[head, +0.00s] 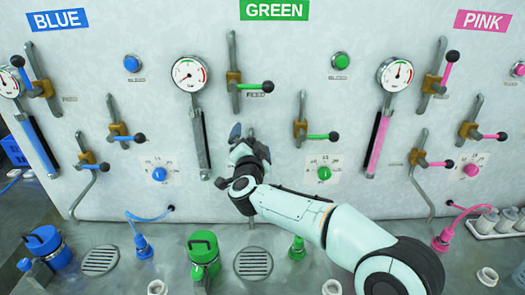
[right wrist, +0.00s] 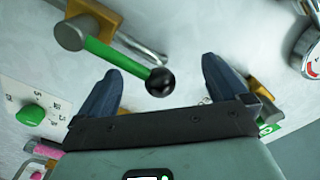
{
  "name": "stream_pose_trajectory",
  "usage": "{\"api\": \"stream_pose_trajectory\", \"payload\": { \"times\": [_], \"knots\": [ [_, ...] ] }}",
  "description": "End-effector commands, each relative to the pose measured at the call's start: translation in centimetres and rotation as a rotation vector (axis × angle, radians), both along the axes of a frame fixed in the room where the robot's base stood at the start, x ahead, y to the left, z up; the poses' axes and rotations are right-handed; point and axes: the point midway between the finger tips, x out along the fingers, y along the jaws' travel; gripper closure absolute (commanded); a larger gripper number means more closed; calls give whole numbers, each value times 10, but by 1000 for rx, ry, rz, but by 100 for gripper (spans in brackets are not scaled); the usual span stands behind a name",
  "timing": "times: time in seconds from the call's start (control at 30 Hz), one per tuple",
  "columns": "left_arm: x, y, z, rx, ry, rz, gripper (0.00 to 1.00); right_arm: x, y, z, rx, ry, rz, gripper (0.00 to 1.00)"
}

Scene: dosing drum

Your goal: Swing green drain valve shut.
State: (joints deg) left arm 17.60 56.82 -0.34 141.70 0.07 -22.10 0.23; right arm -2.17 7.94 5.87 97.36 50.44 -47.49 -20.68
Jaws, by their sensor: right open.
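In the right wrist view a green lever (right wrist: 112,55) with a black ball end (right wrist: 160,82) runs out from its pivot on a brass-coloured block (right wrist: 95,15). I take it for the green drain valve. My right gripper (head: 243,131) is at the lower middle of the green section of the panel and hides this valve in the head view. In the wrist view its two fingers (right wrist: 162,70) are spread, with the ball between them and gaps visible on both sides. My left gripper is not in view.
Near the gripper are the green feed valve (head: 253,86), another green-levered valve (head: 318,136), a green dial knob (head: 323,173) and a gauge (head: 188,73).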

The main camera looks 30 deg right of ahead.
Motion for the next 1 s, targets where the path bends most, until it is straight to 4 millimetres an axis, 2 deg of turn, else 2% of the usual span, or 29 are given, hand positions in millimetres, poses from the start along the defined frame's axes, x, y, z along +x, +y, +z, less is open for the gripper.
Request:
{"api": "stream_pose_trajectory", "payload": {
  "times": [0.27,1.0],
  "knots": [
    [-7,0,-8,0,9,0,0,-4,-6,-9,0,2,0,0],
    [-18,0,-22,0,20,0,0,-19,-30,-14,0,1,-1,0]
  ]
}}
